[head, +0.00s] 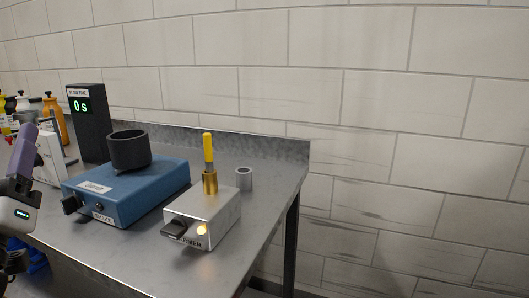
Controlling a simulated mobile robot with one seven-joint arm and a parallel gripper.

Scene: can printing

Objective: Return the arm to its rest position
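Part of my arm (17,205) shows at the left edge, in front of the table's left side. It has a white piece with a small green light, a dark joint and a purple piece tilted upward. I cannot make out two separate fingertips, so I cannot tell whether my gripper is open or shut, or whether it holds anything. The rest of the arm is cut off by the picture's edge.
The metal table (262,215) holds a blue device (150,195) with a dark cup (129,150), a silver box (212,222) with a yellow-handled tool (208,150), a grey cylinder (244,180), a black timer (88,125) reading 0 s, and bottles (54,120) at back left.

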